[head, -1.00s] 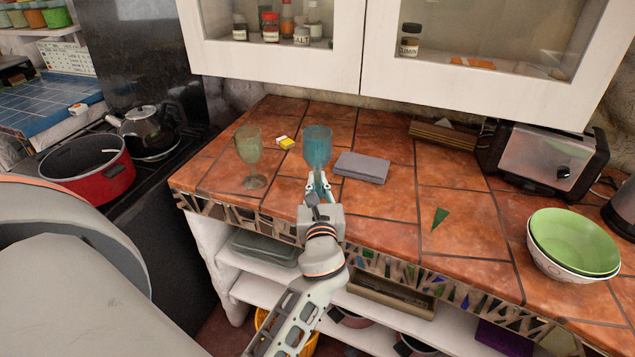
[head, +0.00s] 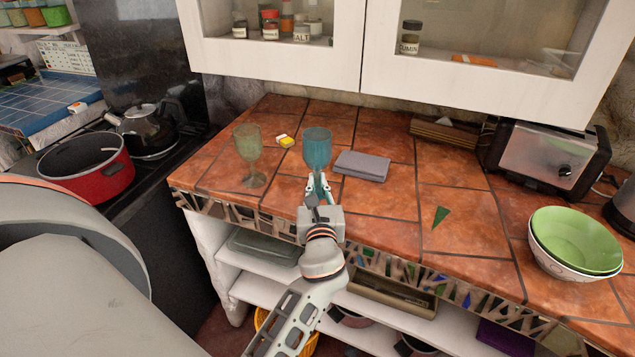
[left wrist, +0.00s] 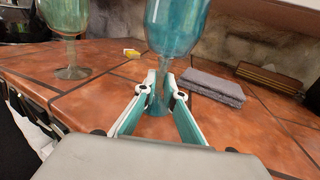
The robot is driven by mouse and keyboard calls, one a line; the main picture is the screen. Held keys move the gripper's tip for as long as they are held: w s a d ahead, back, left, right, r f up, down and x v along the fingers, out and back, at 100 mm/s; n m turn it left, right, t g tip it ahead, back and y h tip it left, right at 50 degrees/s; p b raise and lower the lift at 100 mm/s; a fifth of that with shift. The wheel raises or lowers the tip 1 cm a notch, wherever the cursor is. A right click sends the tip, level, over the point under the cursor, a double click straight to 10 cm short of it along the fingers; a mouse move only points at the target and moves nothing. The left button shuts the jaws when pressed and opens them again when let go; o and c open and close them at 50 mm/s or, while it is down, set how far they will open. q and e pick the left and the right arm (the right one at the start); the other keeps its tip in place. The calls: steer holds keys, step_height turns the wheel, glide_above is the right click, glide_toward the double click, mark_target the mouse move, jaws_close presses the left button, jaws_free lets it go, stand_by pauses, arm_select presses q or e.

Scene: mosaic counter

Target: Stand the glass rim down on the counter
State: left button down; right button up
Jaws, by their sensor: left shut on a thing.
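A blue glass (head: 317,147) is upright, bowl up, near the front of the tiled counter (head: 400,200). In the left wrist view the blue glass (left wrist: 178,25) has its stem between the fingers of my left gripper. My left gripper (head: 318,188) is shut on the stem, below the bowl; it also shows in the left wrist view (left wrist: 160,92). The foot is partly hidden by the gripper, and I cannot tell whether it touches the counter. A green glass (head: 248,149) stands upright to the left, apart from the gripper. My right gripper is not in view.
A folded grey cloth (head: 362,166) lies just right of the blue glass. A small yellow and white box (head: 285,140) is behind. A green shard (head: 440,216), stacked bowls (head: 575,240) and a toaster (head: 548,155) are further right. White cabinets (head: 430,75) hang above.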

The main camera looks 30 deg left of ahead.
arm_select(q)
steer(key=c, duration=2)
jaws_free()
steer(key=shift+c, duration=0.2)
